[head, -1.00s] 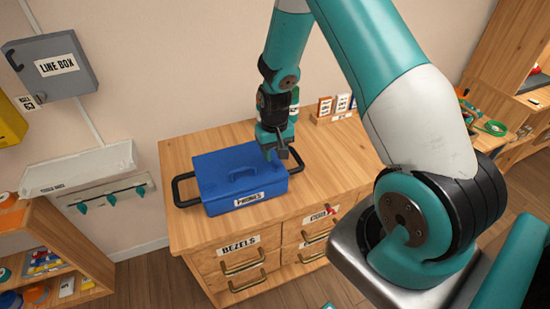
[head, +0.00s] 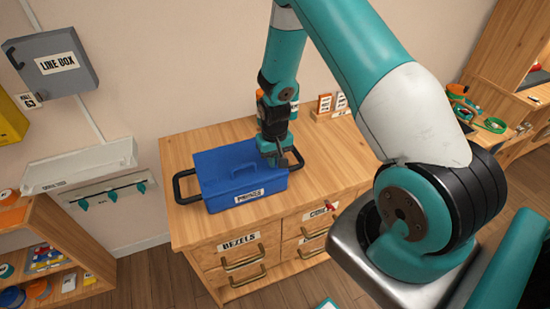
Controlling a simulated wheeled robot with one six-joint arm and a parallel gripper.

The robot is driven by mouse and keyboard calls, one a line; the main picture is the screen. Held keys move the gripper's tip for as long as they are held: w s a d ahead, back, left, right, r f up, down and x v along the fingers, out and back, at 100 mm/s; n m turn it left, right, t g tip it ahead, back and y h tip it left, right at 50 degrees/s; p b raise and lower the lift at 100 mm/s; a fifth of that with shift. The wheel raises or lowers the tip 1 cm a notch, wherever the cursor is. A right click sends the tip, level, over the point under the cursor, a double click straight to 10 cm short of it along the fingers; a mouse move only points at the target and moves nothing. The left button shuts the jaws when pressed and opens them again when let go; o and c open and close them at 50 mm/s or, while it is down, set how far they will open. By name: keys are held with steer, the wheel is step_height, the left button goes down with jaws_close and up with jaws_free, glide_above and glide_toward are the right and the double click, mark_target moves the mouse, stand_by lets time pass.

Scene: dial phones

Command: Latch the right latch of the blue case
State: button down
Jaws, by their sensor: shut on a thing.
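The wooden cabinet top (head: 325,172) is clear to the right of the case. A black side handle (head: 182,187) stands out at the left. Small cards (head: 332,104) stand at the back right. A grey line box (head: 54,66) hangs on the wall.

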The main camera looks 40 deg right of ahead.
steer(key=shift+m, duration=0.4)
steer(key=m+b, duration=0.1)
steer(key=m, duration=0.2)
steer(key=shift+m+b, duration=0.3)
steer(key=shift+b, duration=0.1)
steer(key=m+b, duration=0.1)
steer(key=m, duration=0.3)
steer(key=shift+m, duration=0.3)
steer(key=m+b, duration=0.1)
steer(key=m, duration=0.3)
steer(key=shift+m, duration=0.3)
steer(key=shift+m+b, duration=0.5)
steer(key=shift+m, duration=1.7)
steer(key=c, duration=1.2)
jaws_free()
steer(key=shift+o, duration=0.2)
